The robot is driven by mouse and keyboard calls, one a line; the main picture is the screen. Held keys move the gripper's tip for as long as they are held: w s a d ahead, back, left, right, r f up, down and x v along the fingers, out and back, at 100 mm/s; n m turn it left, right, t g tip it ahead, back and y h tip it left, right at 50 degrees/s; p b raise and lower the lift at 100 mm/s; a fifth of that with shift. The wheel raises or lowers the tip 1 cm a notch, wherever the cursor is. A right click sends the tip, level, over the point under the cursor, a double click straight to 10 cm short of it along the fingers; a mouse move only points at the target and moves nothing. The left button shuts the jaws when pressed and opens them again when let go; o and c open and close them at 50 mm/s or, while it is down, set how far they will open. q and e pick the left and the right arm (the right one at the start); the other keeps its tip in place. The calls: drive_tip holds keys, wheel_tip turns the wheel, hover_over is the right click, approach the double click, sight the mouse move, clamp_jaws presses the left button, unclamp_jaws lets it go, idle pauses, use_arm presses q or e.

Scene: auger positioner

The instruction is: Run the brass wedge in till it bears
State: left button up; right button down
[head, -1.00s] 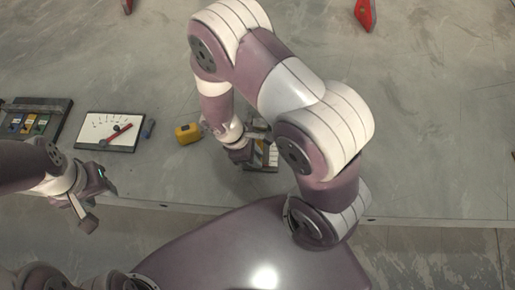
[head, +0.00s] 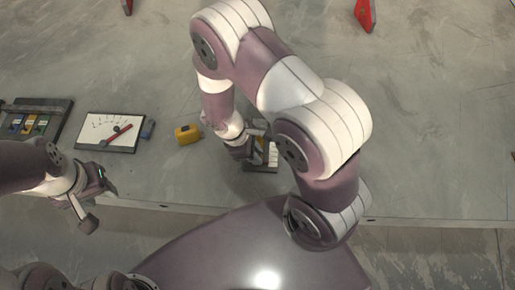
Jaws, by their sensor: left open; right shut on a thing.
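A small dark-framed device (head: 262,167) with a pale face stands near the table's front edge, partly covered by my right arm. A narrow yellowish strip shows in it beside the gripper; I cannot tell whether this is the brass wedge, or whether the wedge bears on anything. My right gripper (head: 241,152) is at the device's left side, shut on a part of it that the fingers hide. My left gripper (head: 93,207) is open and empty, in front of the table's edge at the left. A white dial board (head: 96,140) with a red needle (head: 118,134) lies left of the device.
A yellow block (head: 188,134) lies between the dial board and the device. A dark tray (head: 62,108) with several coloured pieces is at the far left. Red objects (head: 365,14) lie at the back. The grey table (head: 440,130) is largely clear on the right.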

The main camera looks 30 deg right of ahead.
drive_tip(key=shift+w+d, duration=0.3)
drive_tip(key=shift+w, duration=0.25)
drive_tip(key=c, duration=0.9)
unclamp_jaws()
drive_tip(key=shift+c, duration=0.2)
wheel_tip(320, 180, up, 6)
drive_tip(key=p, duration=0.6)
